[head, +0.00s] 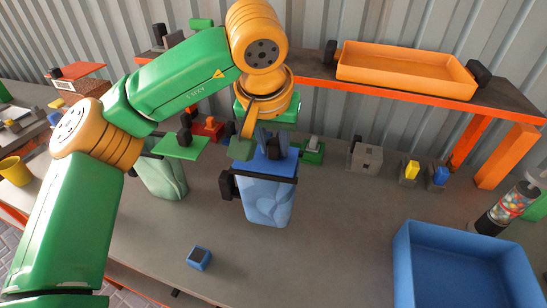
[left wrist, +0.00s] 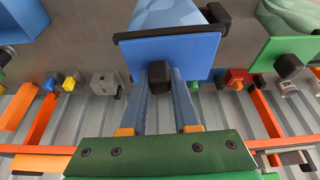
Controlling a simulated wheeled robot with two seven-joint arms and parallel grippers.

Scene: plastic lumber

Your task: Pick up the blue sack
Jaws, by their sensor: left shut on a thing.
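The blue sack (head: 266,203) hangs upright below a flat blue plate with a black clamp bar; it also shows in the left wrist view (left wrist: 178,52). A dark knob (left wrist: 160,72) stands out from the plate. My left gripper (head: 272,146) reaches down from above at the plate. In the left wrist view its two blue fingers (left wrist: 162,84) are on either side of the knob, shut on it. From these views I cannot tell whether the sack's bottom touches the table. My right gripper is not in view.
A pale green sack (head: 167,180) with a green plate stands close to the left. A small blue block (head: 199,259) lies in front, and a blue bin (head: 403,270) is at the front right. Behind, a raised shelf holds an orange tray (head: 400,72). The table's middle is clear.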

